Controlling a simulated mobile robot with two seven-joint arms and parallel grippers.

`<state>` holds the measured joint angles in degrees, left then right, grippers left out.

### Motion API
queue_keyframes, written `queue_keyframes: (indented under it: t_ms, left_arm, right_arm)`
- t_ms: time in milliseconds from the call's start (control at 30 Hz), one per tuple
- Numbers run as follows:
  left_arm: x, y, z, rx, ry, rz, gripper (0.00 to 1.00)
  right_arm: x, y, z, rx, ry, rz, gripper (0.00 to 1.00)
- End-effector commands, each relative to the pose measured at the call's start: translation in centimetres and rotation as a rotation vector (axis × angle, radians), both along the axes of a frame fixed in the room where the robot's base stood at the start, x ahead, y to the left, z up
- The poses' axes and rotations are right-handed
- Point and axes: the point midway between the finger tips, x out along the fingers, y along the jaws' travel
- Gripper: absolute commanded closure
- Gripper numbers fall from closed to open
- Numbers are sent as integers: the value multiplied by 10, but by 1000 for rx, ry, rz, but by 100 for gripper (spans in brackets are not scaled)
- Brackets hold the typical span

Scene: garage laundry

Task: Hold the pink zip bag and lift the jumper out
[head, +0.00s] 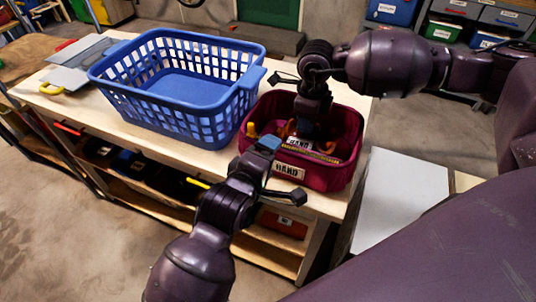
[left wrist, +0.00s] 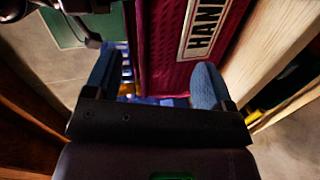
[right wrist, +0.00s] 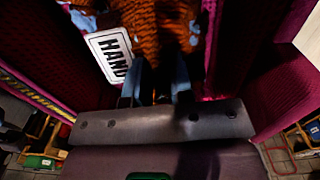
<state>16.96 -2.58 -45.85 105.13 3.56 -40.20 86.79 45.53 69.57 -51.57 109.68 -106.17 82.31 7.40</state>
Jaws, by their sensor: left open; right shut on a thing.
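The pink zip bag (head: 320,178) stands open on the bench, deep magenta with a "HAND" label on its front. The jumper (right wrist: 160,28), orange-brown knit, lies inside, mostly hidden in the head view by my right arm. My right gripper (right wrist: 158,82) reaches down into the bag from above. Its fingers are close together at the knit and shut on the jumper, though the grip itself is dark. My left gripper (head: 276,168) is open at the bag's front left corner. In the left wrist view the bag wall (left wrist: 165,55) shows between its spread fingers (left wrist: 153,85).
A blue laundry basket (head: 180,85) stands empty on the bench, left of the bag. Grey flat pieces (head: 75,70) lie at the bench's left end. A pale panel (head: 400,200) is right of the bench. Shelves with bins (head: 445,28) stand behind.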

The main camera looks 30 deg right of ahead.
Motion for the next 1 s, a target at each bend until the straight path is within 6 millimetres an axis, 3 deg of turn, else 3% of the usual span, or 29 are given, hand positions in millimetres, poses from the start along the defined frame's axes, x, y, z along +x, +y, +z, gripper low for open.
queue_keyframes:
  t_ms: [467,900,1000]
  left_arm:
    - [6,-7,-3,1,0,0,23]
    - [6,-7,-4,2,0,0,91]
    - [6,-7,-5,5,1,0,91]
  right_arm:
    - [0,0,0,0,-1,0,100]
    - [0,0,0,1,-1,0,100]
    - [0,0,0,1,-1,0,100]
